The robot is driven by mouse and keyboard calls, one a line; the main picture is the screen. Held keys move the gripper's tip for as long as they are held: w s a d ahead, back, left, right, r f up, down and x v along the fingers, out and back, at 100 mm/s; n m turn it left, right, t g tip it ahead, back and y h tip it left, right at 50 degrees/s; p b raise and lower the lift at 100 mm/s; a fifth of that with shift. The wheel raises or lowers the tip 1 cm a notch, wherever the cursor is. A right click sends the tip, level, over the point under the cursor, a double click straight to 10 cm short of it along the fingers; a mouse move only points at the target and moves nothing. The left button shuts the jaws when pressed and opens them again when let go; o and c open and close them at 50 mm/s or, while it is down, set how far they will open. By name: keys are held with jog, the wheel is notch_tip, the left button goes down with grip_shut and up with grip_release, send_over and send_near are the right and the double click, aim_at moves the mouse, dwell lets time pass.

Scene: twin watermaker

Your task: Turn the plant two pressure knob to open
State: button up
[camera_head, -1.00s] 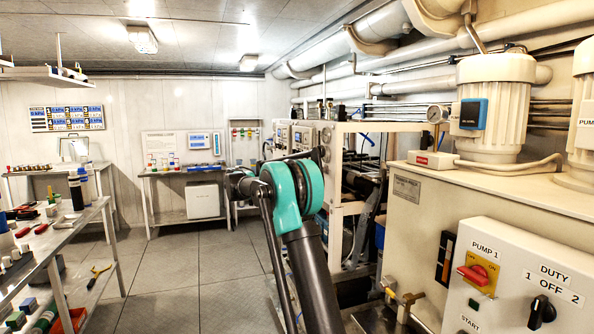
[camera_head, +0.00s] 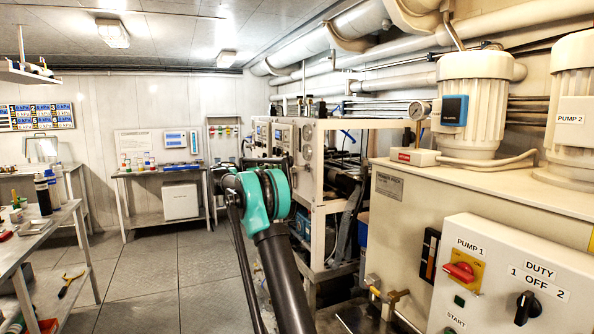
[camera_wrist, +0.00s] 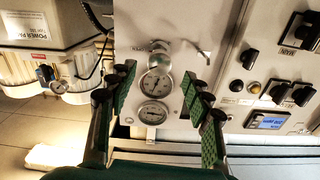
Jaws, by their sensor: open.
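In the wrist view my gripper (camera_wrist: 160,80) is open, with its green-padded fingers on either side of two round gauges, an upper one (camera_wrist: 156,86) and a lower one (camera_wrist: 153,113). A round silver knob-like part (camera_wrist: 158,48) sits just above the upper gauge, beyond the fingertips. Nothing is held. I cannot read which plant this panel (camera_wrist: 222,35) belongs to, or the knob's setting. In the head view gauge panels (camera_head: 283,135) show on the white-framed unit behind my arm; my gripper's fingers are hidden there.
Black switches (camera_wrist: 278,92) and a small blue display (camera_wrist: 269,122) are to the right in the wrist view. A pump control box (camera_head: 510,270) stands close on the right in the head view. A bench (camera_head: 25,248) is at left. The floor (camera_head: 150,275) between is clear.

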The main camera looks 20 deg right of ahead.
aim_at(293, 169)
jog(key=d, duration=0.7)
jog(key=shift+w+d, duration=0.1)
jog(key=shift+d, duration=0.1)
grip_shut()
